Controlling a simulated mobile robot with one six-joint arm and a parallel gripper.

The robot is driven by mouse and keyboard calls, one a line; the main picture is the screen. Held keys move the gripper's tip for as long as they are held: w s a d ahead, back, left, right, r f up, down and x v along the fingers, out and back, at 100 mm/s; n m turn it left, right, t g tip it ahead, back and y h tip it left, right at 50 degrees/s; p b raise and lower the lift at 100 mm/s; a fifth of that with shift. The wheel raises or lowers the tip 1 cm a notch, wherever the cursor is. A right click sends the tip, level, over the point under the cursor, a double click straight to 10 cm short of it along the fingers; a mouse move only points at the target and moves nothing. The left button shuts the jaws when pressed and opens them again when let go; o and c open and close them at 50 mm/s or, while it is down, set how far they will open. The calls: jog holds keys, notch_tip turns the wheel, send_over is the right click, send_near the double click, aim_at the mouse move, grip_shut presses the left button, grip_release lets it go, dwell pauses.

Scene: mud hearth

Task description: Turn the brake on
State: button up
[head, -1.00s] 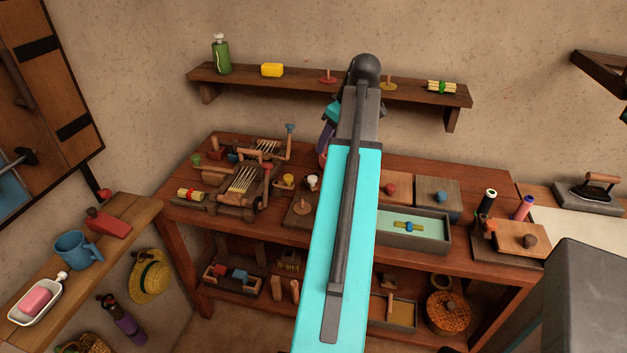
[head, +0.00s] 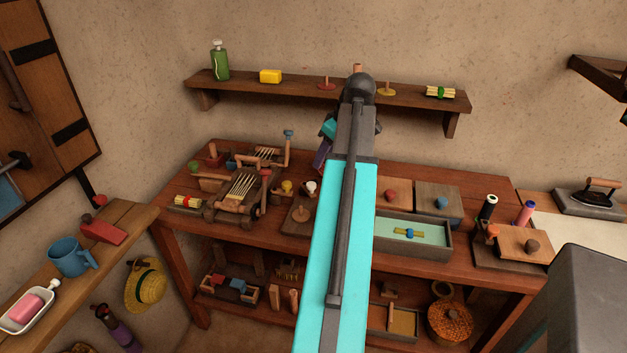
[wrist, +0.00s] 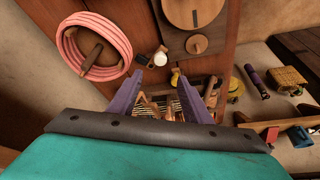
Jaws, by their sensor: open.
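On the wooden workbench, in the head view, stand two small wooden devices with stretched pale strings: a front one (head: 240,186) and one behind it (head: 266,157). The front one has a red-tipped lever (head: 265,180), the rear one an upright blue-tipped lever (head: 288,148). I cannot tell which part is the brake. My gripper (head: 326,146) is mostly hidden behind my arm, above the bench and right of these devices. In the wrist view its purple fingers (wrist: 177,84) are apart, with nothing seen held. Strings and wooden bars (wrist: 172,108) of a device show beyond and between them.
White (head: 311,187) and yellow (head: 287,186) knobs stand close to the devices. A green-lined tray (head: 385,234) and lidded blocks lie to the right. A wall shelf (head: 300,88) runs above the bench.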

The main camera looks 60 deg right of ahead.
aim_at(311, 184)
jog(key=shift+p+x, duration=0.75)
jog(key=shift+x, duration=5.4)
jog(key=shift+c, duration=0.6)
grip_shut()
